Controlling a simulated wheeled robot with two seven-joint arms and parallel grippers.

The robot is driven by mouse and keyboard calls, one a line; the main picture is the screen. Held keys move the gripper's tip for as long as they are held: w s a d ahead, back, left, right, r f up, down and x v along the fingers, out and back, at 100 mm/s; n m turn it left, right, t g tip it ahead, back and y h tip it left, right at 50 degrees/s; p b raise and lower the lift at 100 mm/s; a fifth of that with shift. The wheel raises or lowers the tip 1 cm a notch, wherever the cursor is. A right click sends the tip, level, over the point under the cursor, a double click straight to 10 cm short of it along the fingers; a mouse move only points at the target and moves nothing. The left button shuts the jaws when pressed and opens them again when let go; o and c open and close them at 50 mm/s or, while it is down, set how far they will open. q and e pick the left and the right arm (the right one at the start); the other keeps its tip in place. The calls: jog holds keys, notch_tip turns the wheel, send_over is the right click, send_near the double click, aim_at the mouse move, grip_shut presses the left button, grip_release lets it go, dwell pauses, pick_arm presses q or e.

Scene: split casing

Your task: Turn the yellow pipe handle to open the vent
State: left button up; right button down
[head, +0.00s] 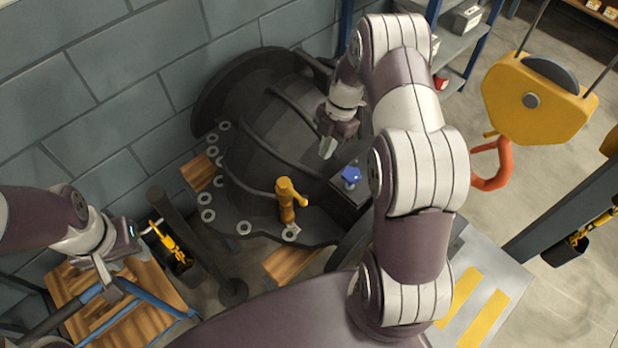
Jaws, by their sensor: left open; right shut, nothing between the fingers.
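The yellow pipe handle (286,200) stands upright on the flange of the dark casing (262,150), with a short arm sticking out to its right near the top. My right gripper (327,146) is shut and empty above the casing, up and to the right of the yellow handle and apart from it. My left gripper (122,272) is open at the far left, over the wooden pallet and blue bars, well away from the handle. I cannot make out the vent itself.
A blue knob (351,175) sits on a dark box just right of the yellow handle. Washer-like rings line the casing's flange. A dark post (232,290) stands between my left gripper and the casing. A yellow crane block (535,100) with an orange hook (492,168) hangs at right.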

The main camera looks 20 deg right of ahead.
aim_at(294, 193)
jog(key=shift+f, duration=0.1)
jog(key=s+a+f+p, duration=0.2)
jog(key=a+f+p, duration=0.3)
jog(key=f, duration=0.5)
jog(key=shift+a+p, duration=0.35)
jog(key=shift+a, duration=0.4)
jog(key=shift+f, duration=0.1)
